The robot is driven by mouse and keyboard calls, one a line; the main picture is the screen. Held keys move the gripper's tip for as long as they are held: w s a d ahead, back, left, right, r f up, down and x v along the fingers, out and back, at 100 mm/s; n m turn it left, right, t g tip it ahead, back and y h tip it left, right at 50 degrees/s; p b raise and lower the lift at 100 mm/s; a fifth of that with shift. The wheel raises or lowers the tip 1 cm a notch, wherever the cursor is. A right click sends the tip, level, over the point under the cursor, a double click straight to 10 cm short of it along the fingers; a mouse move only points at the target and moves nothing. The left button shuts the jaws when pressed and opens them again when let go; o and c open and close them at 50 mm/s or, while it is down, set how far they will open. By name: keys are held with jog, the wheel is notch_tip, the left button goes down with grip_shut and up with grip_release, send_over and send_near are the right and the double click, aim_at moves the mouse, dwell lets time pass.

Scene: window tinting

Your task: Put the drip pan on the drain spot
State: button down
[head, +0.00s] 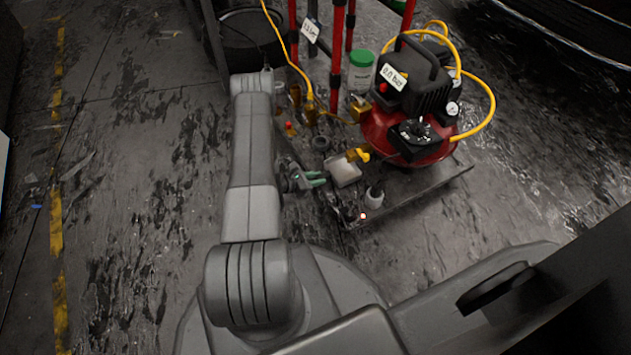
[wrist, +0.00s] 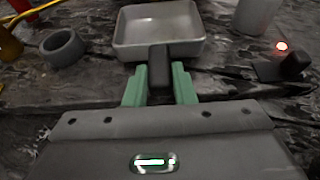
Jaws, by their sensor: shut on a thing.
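The drip pan is a shallow pale-grey rectangular tray with a dark grip block on its near side. It shows in the head view (head: 343,170) left of the red compressor, and at the top middle of the wrist view (wrist: 160,22). My gripper (head: 318,179) has green fingers, also in the wrist view (wrist: 160,85), closed on the dark grip block. The pan looks roughly level. I cannot tell whether its underside touches the surface below. I cannot make out a marked drain spot in either view.
A red compressor (head: 405,130) with yellow hoses stands on a low dark board (head: 420,193). A grey ring (wrist: 62,48), a white cup (head: 374,198) and a small red light (head: 363,216) are near the pan. A green-lidded jar (head: 361,72) stands behind. Floor at left is clear.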

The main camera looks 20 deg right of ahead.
jog(key=shift+a+f, duration=0.15)
jog(key=shift+f, duration=0.1)
jog(key=shift+f, duration=0.2)
jog(key=c, duration=1.2)
grip_release()
jog(key=shift+r, duration=0.25)
jog(key=p+v, duration=0.3)
jog(key=v, duration=0.9)
jog(key=shift+f, duration=0.15)
